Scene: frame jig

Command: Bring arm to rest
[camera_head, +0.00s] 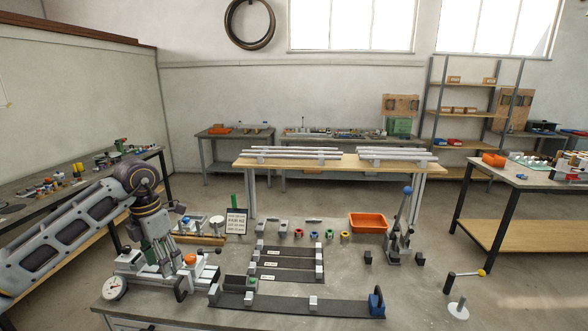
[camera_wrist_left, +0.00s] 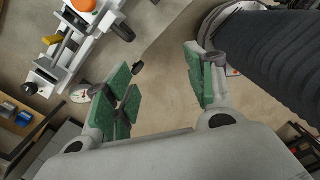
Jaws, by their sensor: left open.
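My left arm comes in from the left in the head view, bent at a grey joint. My left gripper (camera_head: 168,268) hangs down over the left end of the bench, by a white and grey fixture with an orange knob (camera_head: 190,258). The fixture (camera_wrist_left: 75,50) shows at the upper left there. Whether the fingertips touch the fixture cannot be told. My right gripper is not in view.
The bench (camera_head: 345,262) bears dark rail jigs (camera_head: 290,303), a round dial (camera_head: 115,288), an orange bin (camera_head: 368,222), a toggle clamp (camera_head: 400,230) and a sign (camera_head: 236,221). A rack of pale bars (camera_head: 295,152) stands behind.

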